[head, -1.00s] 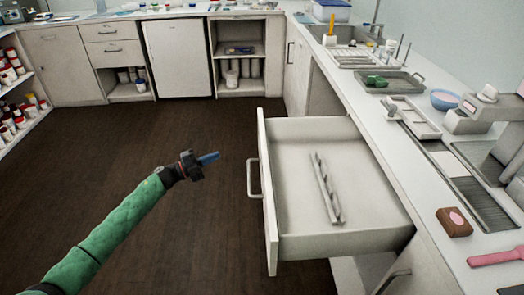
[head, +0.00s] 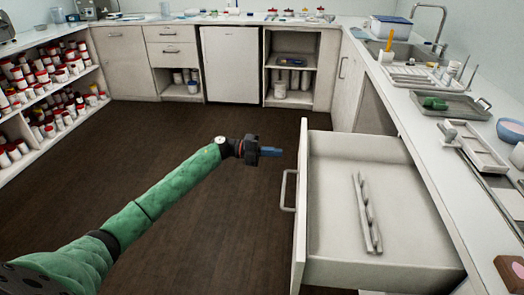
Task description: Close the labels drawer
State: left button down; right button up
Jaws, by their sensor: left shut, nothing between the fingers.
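The open drawer (head: 335,205) is white and pulled far out from under the right-hand counter. Its front panel faces left and carries a bar handle (head: 286,190). A slim grey divider-like piece (head: 366,215) lies inside; no labels can be made out. My left gripper (head: 276,152), with blue fingertips on a green-sleeved arm, is shut and empty. In the picture it is just left of the drawer front, above the handle, with a small gap between. My right gripper is not in view.
The counter (head: 420,130) runs along the right, holding a tray with a green item (head: 436,103), a sink (head: 400,52) and a blue bowl (head: 511,130). Shelves of jars (head: 50,75) stand at the left. The dark floor (head: 160,145) left of the drawer is clear.

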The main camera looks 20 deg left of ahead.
aim_at(384, 173)
pick_arm(q)
jog(key=shift+p+x, duration=0.3)
jog(key=shift+x, duration=2.55)
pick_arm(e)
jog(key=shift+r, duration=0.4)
